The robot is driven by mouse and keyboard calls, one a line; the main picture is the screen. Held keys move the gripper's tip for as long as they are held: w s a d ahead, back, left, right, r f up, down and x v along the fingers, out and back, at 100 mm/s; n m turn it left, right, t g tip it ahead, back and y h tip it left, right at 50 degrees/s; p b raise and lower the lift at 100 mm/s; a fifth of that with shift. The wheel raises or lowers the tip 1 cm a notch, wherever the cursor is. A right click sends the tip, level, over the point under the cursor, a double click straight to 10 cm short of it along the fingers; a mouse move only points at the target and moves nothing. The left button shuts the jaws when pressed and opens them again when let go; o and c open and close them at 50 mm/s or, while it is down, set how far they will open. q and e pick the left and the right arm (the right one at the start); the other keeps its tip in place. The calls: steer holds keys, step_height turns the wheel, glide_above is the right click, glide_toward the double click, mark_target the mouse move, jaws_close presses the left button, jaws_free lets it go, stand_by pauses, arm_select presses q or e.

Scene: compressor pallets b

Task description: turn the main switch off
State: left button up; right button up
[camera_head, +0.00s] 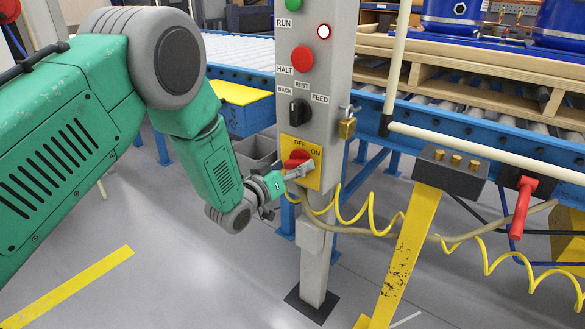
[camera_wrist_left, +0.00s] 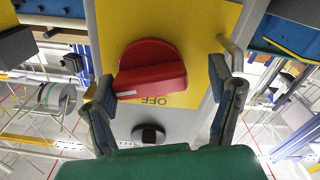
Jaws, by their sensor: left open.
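The main switch is a red rotary knob (camera_head: 296,158) on a yellow plate (camera_head: 313,181) marked OFF and ON, low on a grey post. In the left wrist view the red knob (camera_wrist_left: 150,68) shows large, with the OFF lettering upside down just below it. Its white mark is at the knob's lower left, beside the OFF lettering, on the ON side. My left gripper (camera_head: 300,172) is open in front of the plate. In the wrist view its fingers (camera_wrist_left: 162,88) stand on either side of the knob, with gaps visible. My right gripper is not in view.
A brass padlock (camera_head: 347,128) hangs at the post's right side. A yellow coiled cable (camera_head: 370,215) runs right. Roller conveyors stand behind.

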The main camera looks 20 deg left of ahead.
arm_select(q)
steer(key=shift+w+d+r, duration=0.15)
steer(key=shift+d, duration=0.65)
steer(key=c, duration=1.2)
steer(key=shift+o, duration=0.2)
steer(key=shift+a, duration=0.4)
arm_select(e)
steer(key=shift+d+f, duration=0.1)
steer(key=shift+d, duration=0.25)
